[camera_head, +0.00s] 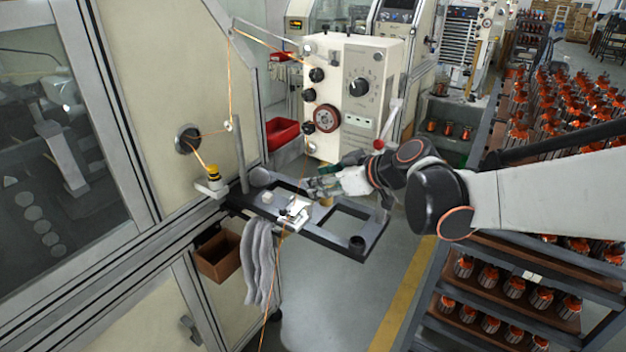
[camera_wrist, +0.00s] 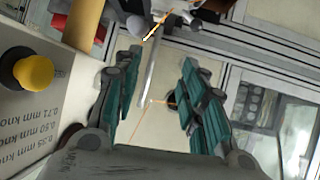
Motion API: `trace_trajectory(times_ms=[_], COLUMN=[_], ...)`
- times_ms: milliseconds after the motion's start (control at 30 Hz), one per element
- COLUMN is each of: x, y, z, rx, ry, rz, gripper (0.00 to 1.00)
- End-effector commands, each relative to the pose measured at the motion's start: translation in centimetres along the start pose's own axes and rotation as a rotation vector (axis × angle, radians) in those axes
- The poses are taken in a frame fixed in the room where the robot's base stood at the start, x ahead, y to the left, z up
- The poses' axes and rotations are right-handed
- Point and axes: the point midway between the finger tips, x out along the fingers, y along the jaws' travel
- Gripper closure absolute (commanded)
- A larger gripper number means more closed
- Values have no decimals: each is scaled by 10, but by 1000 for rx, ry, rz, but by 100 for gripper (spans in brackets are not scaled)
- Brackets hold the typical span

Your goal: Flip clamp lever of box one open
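A cream control box (camera_head: 345,75) with a dial, several black knobs and a red-brown disc stands behind my gripper. A lever with a red knob (camera_head: 379,144) is on its right side. No box is visibly labelled one, and I cannot tell which part is its clamp lever. My gripper (camera_head: 318,187) is above the dark tray frame (camera_head: 325,238), close to a silver fixture (camera_head: 293,213). In the wrist view my gripper (camera_wrist: 159,64) is open, its green-padded fingers wide apart. A grey bar (camera_wrist: 149,68) shows between them, its depth unclear.
A cream machine wall (camera_head: 150,85) with a wire port (camera_head: 187,139) and copper wire stands left. A yellow knob (camera_wrist: 34,73) on a printed panel is left in the wrist view. A red bin (camera_head: 281,132) lies behind the tray. Racks of armatures (camera_head: 560,105) stand right.

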Motion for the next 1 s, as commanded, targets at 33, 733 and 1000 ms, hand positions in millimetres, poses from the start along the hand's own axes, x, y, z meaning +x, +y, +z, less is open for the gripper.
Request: trace_trajectory(times_ms=[33, 733, 1000], x=[-3, -55, -130], y=[0, -18, -44], z=[0, 27, 81], rx=[1, 125, 330], ry=[0, -112, -263], rz=[1, 71, 232], gripper=[62, 62, 62])
